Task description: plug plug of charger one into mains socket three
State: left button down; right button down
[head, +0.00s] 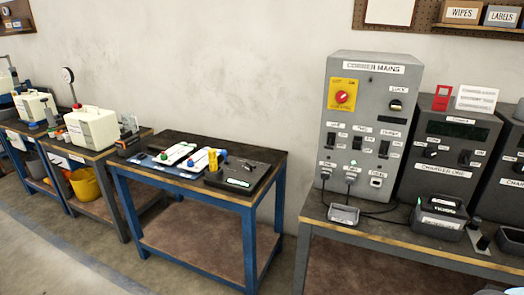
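The grey mains cabinet (368,120), labelled CORNER MAINS, stands on the right bench. Socket three (376,182) is low at its right side, with nothing seen in it. Two grey plugs, a left one (326,170) and a middle one (350,178), sit at the other two sockets. Dark cables run down from there. Charger one (446,150) is a dark grey box to the right of the cabinet. I cannot tell which plug belongs to it. A small grey tray (343,215) with a pale label lies in front of the cabinet. Neither gripper shows.
A battery-like block in a grey holder (438,225) sits before charger one. Another charger box is cut off at the right edge. A blue-framed table (205,200) with tools stands left, across a gap. More benches with white canisters (92,128) are farther left.

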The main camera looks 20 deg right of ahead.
aim_at(325, 175)
jog(key=z, duration=1.3)
